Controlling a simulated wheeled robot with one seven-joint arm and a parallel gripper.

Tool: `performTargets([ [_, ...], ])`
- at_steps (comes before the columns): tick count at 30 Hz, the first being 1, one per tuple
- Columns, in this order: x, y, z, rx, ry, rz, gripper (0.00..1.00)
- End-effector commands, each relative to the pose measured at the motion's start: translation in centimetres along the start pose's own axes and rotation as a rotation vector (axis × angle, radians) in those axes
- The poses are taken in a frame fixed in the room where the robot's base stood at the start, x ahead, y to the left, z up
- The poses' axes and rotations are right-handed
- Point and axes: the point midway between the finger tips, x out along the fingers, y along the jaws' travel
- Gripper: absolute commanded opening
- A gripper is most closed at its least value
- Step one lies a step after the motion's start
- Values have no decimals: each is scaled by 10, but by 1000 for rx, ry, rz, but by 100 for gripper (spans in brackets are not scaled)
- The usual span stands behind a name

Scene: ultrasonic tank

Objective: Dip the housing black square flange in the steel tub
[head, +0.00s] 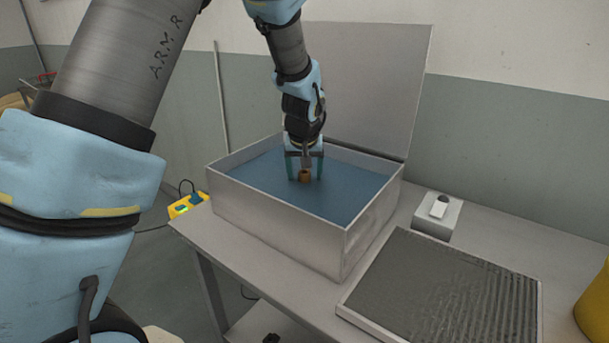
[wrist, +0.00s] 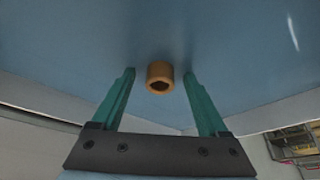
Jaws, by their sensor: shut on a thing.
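The steel tub (head: 270,232) stands on the table with its lid up at the back and blue liquid inside. My gripper (head: 305,179) points down into the tub, its teal fingertips at the liquid's surface. The housing (head: 305,176) shows as a short orange-brown hollow cylinder between the fingers, also in the wrist view (wrist: 160,77). The fingers (wrist: 159,75) stand wider than this cylinder and are shut on the housing. The black square flange is not visible; the liquid hides the fingertips and the lower part of the housing.
A grey ribbed tray (head: 445,290) lies right of the tub. A small white box (head: 437,215) stands behind it. A yellow object (head: 595,305) is at the right edge. A yellow device (head: 187,205) is by the tub's left corner. The tub walls surround my gripper.

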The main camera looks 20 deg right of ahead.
Motion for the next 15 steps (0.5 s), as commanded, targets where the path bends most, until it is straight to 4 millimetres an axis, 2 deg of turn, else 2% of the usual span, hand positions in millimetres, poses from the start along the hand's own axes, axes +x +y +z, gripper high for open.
performTargets([
  [15, -30, 0, -13, -1, 2, 1, 10],
])
